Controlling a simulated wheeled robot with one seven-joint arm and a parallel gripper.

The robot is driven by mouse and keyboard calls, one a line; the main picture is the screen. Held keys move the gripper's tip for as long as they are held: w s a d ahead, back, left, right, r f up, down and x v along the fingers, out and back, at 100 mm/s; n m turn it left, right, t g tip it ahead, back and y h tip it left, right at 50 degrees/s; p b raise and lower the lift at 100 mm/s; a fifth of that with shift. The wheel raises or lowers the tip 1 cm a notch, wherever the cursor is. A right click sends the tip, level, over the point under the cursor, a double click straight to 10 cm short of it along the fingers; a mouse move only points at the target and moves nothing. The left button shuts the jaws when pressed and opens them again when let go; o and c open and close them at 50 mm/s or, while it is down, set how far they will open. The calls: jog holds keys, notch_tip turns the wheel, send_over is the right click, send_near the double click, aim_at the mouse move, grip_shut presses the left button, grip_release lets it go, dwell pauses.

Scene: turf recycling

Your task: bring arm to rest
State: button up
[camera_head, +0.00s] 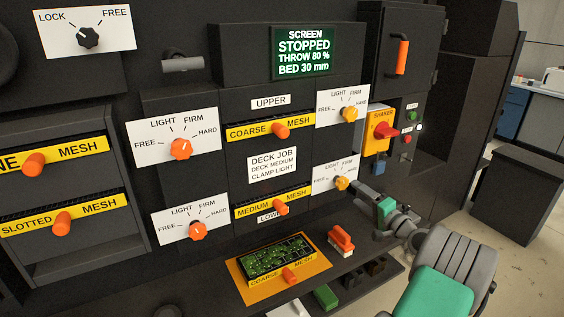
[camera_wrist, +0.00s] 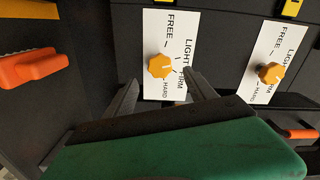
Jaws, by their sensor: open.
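My arm reaches in from the lower right in the head view, with green and grey links. My gripper (camera_head: 359,190) is in front of the lower right clamp dial's yellow knob (camera_head: 342,183). In the wrist view my gripper (camera_wrist: 160,77) has its two dark fingers spread apart. The same yellow knob (camera_wrist: 160,66) shows just beyond and between the fingertips, on a white FREE/LIGHT/FIRM/HARD plate (camera_wrist: 155,30). Nothing is held between the fingers. Whether a finger touches the knob cannot be told.
The upper right yellow knob (camera_head: 349,114) and the red shaker switch (camera_head: 386,131) are close by. A shelf below holds a mesh tray (camera_head: 291,275) on an orange mat and an orange-handled item (camera_head: 341,238). The screen (camera_head: 304,52) reads STOPPED. Open floor lies to the right.

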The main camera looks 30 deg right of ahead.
jog(key=s+a+f+n+g+y, duration=0.1)
jog(key=s+a+f+g, duration=0.15)
jog(key=f, duration=0.45)
jog(key=s+a+f+n+g, duration=0.1)
jog(key=s+f+g, duration=0.2)
jog(key=f, duration=0.4)
jog(key=s+a+f+n+g+y, duration=0.1)
jog(key=s+f+g, duration=0.1)
jog(key=f, duration=0.5)
jog(key=s+a+f+g+y, duration=0.1)
jog(key=s+a+f+g, duration=0.3)
jog(key=s, duration=0.3)
jog(key=s+a+f+g, duration=0.1)
jog(key=s+a+g, duration=0.2)
jog(key=s+a, duration=0.3)
jog(key=s+a+r+n+g+h+p, duration=0.1)
jog(key=s+a+r+n+g+h, duration=0.15)
jog(key=s+a+r+g, duration=0.6)
jog(key=w+a+r+n+t, duration=0.2)
jog(key=w+a+r+n, duration=0.1)
jog(key=a+r, duration=0.2)
jog(key=w+a+r+n+t+p, duration=0.1)
jog(key=w+a+r+n+t, duration=0.2)
jog(key=a, duration=0.5)
jog(key=w+a+r+n+t+h+p, duration=0.1)
jog(key=w+a+r+n+t, duration=0.2)
jog(key=a+r, duration=0.3)
notch_tip(320, 180, up, 2)
jog(key=shift+w+a, duration=0.2)
jog(key=shift+w, duration=0.45)
